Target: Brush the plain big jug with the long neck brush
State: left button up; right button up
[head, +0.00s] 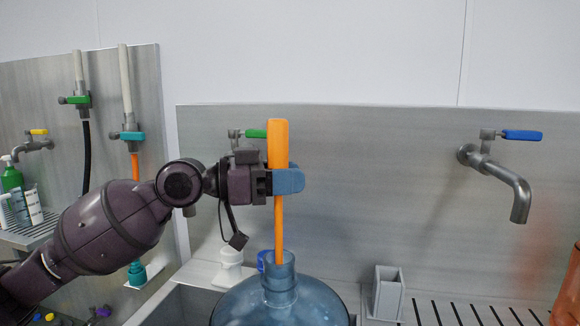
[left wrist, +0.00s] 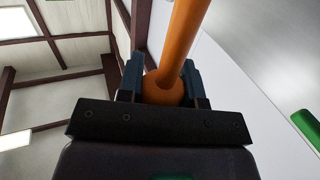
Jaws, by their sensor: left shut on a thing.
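The big jug (head: 281,300) is translucent blue and stands upright at the bottom middle of the head view, its lower part cut off by the frame. My left gripper (head: 289,181) is shut on the orange handle of the long neck brush (head: 278,145), above the jug's mouth. The brush is upright, and its thin shaft runs down to the jug's neck and seems to enter it. The bristles cannot be made out. The orange handle (left wrist: 183,50) also shows between the fingers in the left wrist view. My right gripper is not in view.
A tap with a blue handle (head: 522,135) sticks out from the metal wall at right. A grey square holder (head: 387,293) and a slotted drain board (head: 470,312) lie right of the jug. A white container (head: 231,265) stands behind it at left. Bottles (head: 12,178) stand far left.

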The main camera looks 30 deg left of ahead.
pick_arm(q)
jog(key=shift+f+b, duration=1.55)
jog(key=shift+f, duration=2.35)
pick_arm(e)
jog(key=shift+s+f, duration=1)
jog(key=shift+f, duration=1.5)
pick_arm(q)
jog(key=shift+r, duration=0.4)
notch_tip(320, 180, up, 8)
jog(key=p, duration=0.5)
jog(key=shift+r, duration=0.1)
notch_tip(320, 180, up, 3)
jog(key=shift+r+p, duration=0.15)
jog(key=shift+p, duration=0.85)
jog(key=shift+r+p, duration=0.6)
jog(key=shift+r, duration=0.35)
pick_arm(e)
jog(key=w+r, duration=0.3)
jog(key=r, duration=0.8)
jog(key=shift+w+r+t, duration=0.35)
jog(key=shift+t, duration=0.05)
